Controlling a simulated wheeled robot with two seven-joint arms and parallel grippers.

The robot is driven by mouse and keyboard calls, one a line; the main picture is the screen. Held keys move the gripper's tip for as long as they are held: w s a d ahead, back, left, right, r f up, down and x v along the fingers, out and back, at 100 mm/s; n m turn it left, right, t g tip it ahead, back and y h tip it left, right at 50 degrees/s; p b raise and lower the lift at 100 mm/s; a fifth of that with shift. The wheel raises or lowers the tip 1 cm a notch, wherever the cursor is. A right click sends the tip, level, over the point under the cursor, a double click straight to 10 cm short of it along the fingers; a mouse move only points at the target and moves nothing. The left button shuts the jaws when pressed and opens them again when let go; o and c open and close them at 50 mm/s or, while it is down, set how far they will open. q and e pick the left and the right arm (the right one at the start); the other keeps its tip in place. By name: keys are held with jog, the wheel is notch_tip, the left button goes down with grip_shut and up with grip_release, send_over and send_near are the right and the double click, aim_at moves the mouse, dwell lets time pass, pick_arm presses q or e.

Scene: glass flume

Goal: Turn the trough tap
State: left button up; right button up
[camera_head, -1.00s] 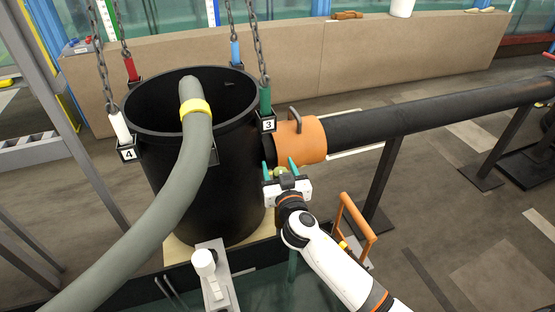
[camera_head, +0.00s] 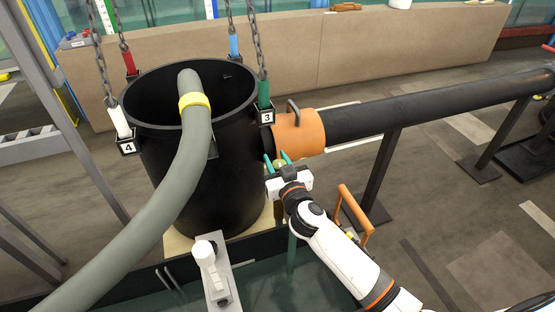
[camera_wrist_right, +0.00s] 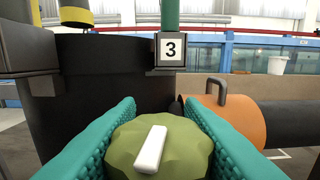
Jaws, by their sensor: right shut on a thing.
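The tap knob (camera_wrist_right: 165,150) is olive green with a white bar on top; the bar leans a little right of upright in the right wrist view. My right gripper (camera_head: 279,163) is shut on it, with one teal finger pad on each side. In the head view the knob (camera_head: 279,163) is small and partly hidden between the fingers, beside the black barrel (camera_head: 200,185). The trough (camera_head: 310,285) lies below, with a teal post under the gripper. My left gripper is not in view.
A grey hose (camera_head: 165,215) with a yellow band runs into the barrel. Chains with coloured sleeves hold its rim. An orange collar (camera_head: 300,133) joins a black pipe (camera_head: 420,108) at right. An orange handle (camera_head: 357,215) stands right of my forearm.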

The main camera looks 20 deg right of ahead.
jog(key=n+y, duration=0.1)
jog(key=y+p, duration=0.1)
jog(key=n+y+p, duration=0.1)
jog(key=y, duration=0.1)
jog(key=shift+r+n+g, duration=0.25)
jog(key=shift+n+g, duration=0.05)
jog(key=n+y+p, duration=0.1)
jog(key=n+g+y, duration=0.1)
jog(key=y, duration=0.1)
jog(key=shift+a+y+p, duration=0.2)
jog(key=shift+y+p, duration=0.1)
jog(key=shift+p, duration=0.1)
jog(key=shift+s+a+f+n+g+y+p, duration=0.15)
jog(key=shift+n+g+y+p, duration=0.1)
jog(key=shift+n+g+y, duration=0.5)
jog(key=shift+s+a+f+n+g+y+p, duration=0.15)
jog(key=shift+n+g+y+p, duration=0.1)
jog(key=shift+n+g+y, duration=0.5)
jog(key=shift+w+r+y, duration=0.1)
jog(key=shift+y, duration=0.3)
jog(key=o, duration=1)
jog(key=shift+a, duration=0.1)
jog(key=v, duration=1.2)
jog(key=shift+b, duration=0.4)
